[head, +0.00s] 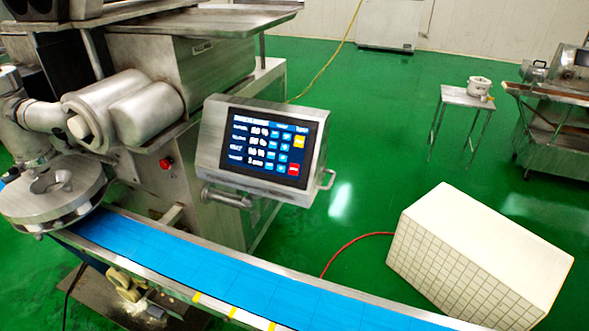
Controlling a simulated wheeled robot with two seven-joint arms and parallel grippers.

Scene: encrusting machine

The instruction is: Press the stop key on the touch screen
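The touch screen (266,148) is lit and set in a tilted metal panel housing (211,141) on the front of the encrusting machine. It shows rows of white text and numbers with small blue keys. A yellow key (299,142) is at its right side, and a red key (293,169) is at its lower right corner. The key labels are too small to read, so I cannot tell for sure which is the stop key. Nothing covers the screen. Neither of my grippers is in view.
A blue conveyor belt (230,278) runs across the front below the panel. A red button (166,163) is on the machine body. A white tiled block (480,258) stands at the right. A small metal table (463,97) is farther back. Green floor lies open between them.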

